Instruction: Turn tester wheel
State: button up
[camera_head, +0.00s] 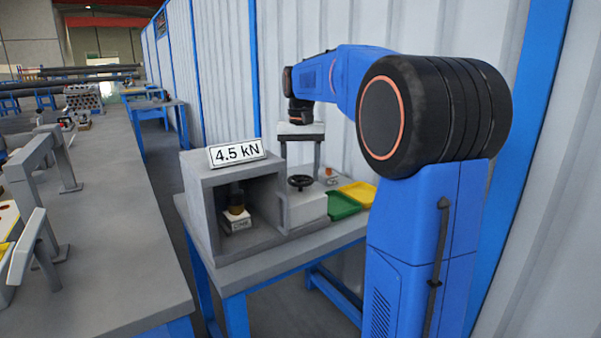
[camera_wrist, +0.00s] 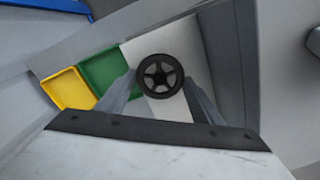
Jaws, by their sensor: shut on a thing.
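The tester wheel (camera_head: 301,182) is a small black handwheel on top of a light block at the right of the grey tester (camera_head: 200,205). In the wrist view the spoked wheel (camera_wrist: 160,77) lies between my two fingers. My gripper (camera_head: 301,174) reaches down from above and is shut on the wheel's rim, one finger on each side. The sign (camera_head: 237,152) on top of the tester reads 4.5 kN. Inside the tester's opening, a dark and brownish round piece (camera_head: 237,205) stands on a small light block with a label (camera_head: 238,222) too small to read.
A green tray (camera_head: 343,206) and a yellow tray (camera_head: 358,194) lie on the bench to the right of the wheel. A corrugated wall (camera_head: 225,60) stands close behind. A long grey workbench (camera_head: 110,240) runs along the left, with a gap between the benches.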

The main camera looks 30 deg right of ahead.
aim_at(301, 178)
jog(key=o, duration=1)
jog(key=shift+o, duration=0.2)
notch_tip(301, 178, up, 17)
jog(key=shift+r, duration=0.2)
